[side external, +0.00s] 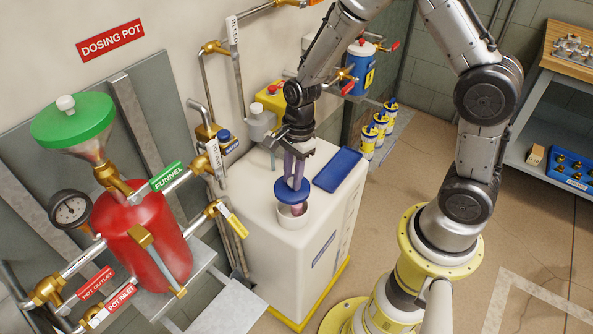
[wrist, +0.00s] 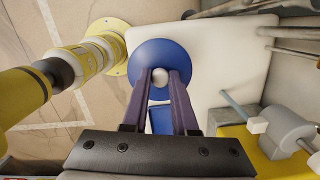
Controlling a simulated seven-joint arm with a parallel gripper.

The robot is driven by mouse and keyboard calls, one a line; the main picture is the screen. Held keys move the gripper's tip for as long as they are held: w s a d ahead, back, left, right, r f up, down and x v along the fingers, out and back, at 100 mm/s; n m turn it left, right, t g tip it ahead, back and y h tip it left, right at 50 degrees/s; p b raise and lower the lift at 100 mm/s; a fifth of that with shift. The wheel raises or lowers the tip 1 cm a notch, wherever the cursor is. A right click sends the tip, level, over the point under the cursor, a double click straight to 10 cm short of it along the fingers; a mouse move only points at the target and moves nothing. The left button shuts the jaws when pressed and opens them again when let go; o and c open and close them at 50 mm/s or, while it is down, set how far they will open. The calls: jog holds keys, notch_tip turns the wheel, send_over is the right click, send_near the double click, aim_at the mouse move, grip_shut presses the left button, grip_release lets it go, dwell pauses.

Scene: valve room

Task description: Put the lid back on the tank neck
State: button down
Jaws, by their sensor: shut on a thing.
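My gripper (side external: 294,178) is shut on the knob of the round blue lid (side external: 287,192). In the wrist view, the fingertips (wrist: 160,76) close on both sides of the pale knob, and the lid (wrist: 160,52) spreads out beyond them. The white tank neck (side external: 283,222) stands on the pale tank (side external: 270,255), just below the lid in the side view. The lid looks held a little above the neck, roughly level; part of the neck's opening shows, with something pinkish inside. The lid hides the neck in the wrist view.
A flat blue tray or pad (side external: 338,170) lies on the tank top, right of the lid. A grey bottle-like fitting and yellow box (side external: 272,97) stand behind. The red dosing pot (side external: 150,240) and its pipes are at left.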

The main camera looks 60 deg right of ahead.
aim_at(293, 191)
jog(key=shift+f, duration=2.75)
jog(key=shift+f, duration=0.2)
jog(key=shift+c, duration=0.6)
grip_release()
jog(key=shift+r, duration=3.55)
grip_shut()
